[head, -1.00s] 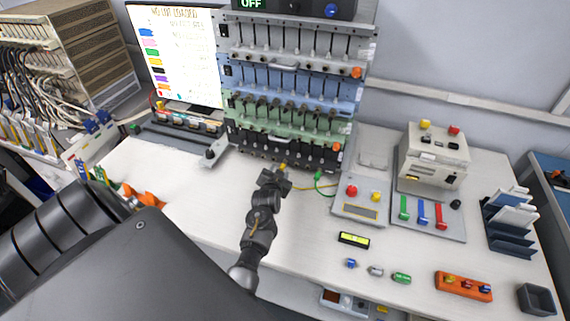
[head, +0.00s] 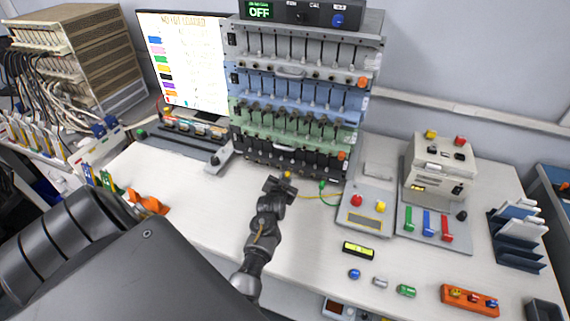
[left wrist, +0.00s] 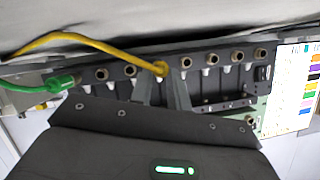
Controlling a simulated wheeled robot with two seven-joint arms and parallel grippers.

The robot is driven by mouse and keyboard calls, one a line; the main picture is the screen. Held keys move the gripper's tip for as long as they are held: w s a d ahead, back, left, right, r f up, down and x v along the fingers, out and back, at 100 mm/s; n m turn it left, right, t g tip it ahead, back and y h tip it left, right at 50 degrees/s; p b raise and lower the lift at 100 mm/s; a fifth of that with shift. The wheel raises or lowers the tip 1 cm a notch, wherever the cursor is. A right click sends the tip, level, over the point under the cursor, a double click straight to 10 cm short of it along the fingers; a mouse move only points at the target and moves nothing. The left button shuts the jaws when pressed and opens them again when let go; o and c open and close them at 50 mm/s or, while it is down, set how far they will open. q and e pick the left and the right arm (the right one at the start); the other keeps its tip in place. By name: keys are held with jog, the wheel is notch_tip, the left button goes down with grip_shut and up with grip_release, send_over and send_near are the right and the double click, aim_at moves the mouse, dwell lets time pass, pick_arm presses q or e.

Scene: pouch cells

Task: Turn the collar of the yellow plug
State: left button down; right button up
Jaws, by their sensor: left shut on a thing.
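The yellow plug (head: 288,174) is at the bottom black row of the rack, just beyond the tip of my left gripper (head: 278,184). In the left wrist view the yellow plug (left wrist: 160,69) sits between the two grey fingers (left wrist: 162,90), which are shut on it. A yellow cable (left wrist: 95,40) runs from it to the left. The fingers hide part of the plug's body, and I cannot tell how far its collar is turned. My right gripper is not in view.
A green plug (left wrist: 62,82) with a green cable is beside the yellow one. The black row (left wrist: 215,66) has several bare round sockets. A panel with red and yellow buttons (head: 365,212) stands to the right.

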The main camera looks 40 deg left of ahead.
pick_arm(q)
jog(key=n+h+p, duration=0.2)
jog(key=n, duration=0.1)
jog(key=shift+s+a+r+t, duration=0.1)
jog(key=shift+s+a+t, duration=0.05)
jog(key=shift+a+t, duration=0.15)
jog(key=n+h, duration=0.1)
jog(key=n+h+p, duration=0.1)
jog(key=n, duration=0.1)
jog(key=shift+s+a+t, duration=0.1)
jog(key=shift+a+t, duration=0.15)
jog(key=shift+t, duration=0.15)
jog(key=n, duration=0.1)
jog(key=n+t+h, duration=0.1)
jog(key=shift+a+f+n+p, duration=0.15)
jog(key=shift+f+n+p, duration=0.15)
jog(key=shift+f, duration=0.05)
jog(key=shift+a+f+n+t+h+b, duration=0.15)
jog(key=shift+n+t+h, duration=0.25)
jog(key=shift+n, duration=0.45)
jog(key=shift+d+n+t+h+b, duration=0.15)
jog(key=shift+n+t+h, duration=0.2)
jog(key=shift+n, duration=0.5)
jog(key=shift+a, duration=0.1)
jog(key=c, duration=1.3)
grip_release()
